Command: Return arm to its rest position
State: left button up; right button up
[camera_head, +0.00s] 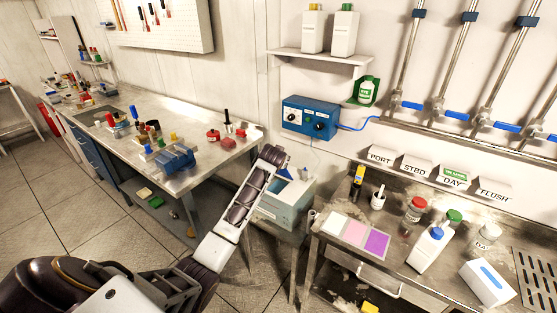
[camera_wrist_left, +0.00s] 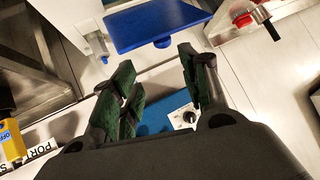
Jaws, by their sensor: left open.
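My left arm (camera_head: 240,205) comes in from the lower left in the head view and reaches up toward the gap between the two benches. Its dark wrist end (camera_head: 273,155) is in front of the grey-white box on the small stand. The fingers are not clear there. In the left wrist view my left gripper (camera_wrist_left: 157,75) has its green-padded fingers spread apart with nothing between them. The blue control box with its knob (camera_wrist_left: 190,117) shows behind and below the fingers. My right gripper is in neither view.
The blue control box (camera_head: 310,118) hangs on the wall beyond my wrist. The left bench (camera_head: 195,122) holds tools and a blue vise (camera_head: 175,160). The right bench (camera_head: 395,250) holds several bottles and coloured cards. A grey-white box (camera_head: 285,200) stands between the benches. Tiled floor is open at left.

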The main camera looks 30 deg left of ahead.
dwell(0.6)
pick_arm(q)
jog(key=s+d+f+m+g+h, duration=0.1)
jog(key=s+d+f+g, duration=0.1)
jog(key=s+d+f, duration=0.55)
jog(key=s+d+f+m+g+h, duration=0.1)
jog(key=s+d+f, duration=0.25)
jog(key=s, duration=0.75)
jog(key=s+d+f+g+h, duration=0.1)
jog(key=s+d, duration=0.2)
jog(key=s, duration=0.5)
jog(key=s+d+f+m+g+h, duration=0.1)
jog(key=s+d, duration=0.2)
jog(key=s, duration=0.5)
jog(key=s+d+f+g, duration=0.1)
jog(key=s+d+g, duration=0.1)
jog(key=s, duration=0.6)
notch_tip(320, 180, down, 33)
jog(key=s+g, duration=0.1)
jog(key=s, duration=0.1)
jog(key=s+a+f, duration=0.2)
jog(key=s+f, duration=0.7)
jog(key=s, duration=0.2)
jog(key=s+a+f+g, duration=0.1)
jog(key=s+f, duration=0.9)
jog(key=s, duration=0.1)
jog(key=shift+s+a+f+m, duration=0.3)
jog(key=shift+s+a, duration=0.05)
jog(key=shift+a, duration=0.05)
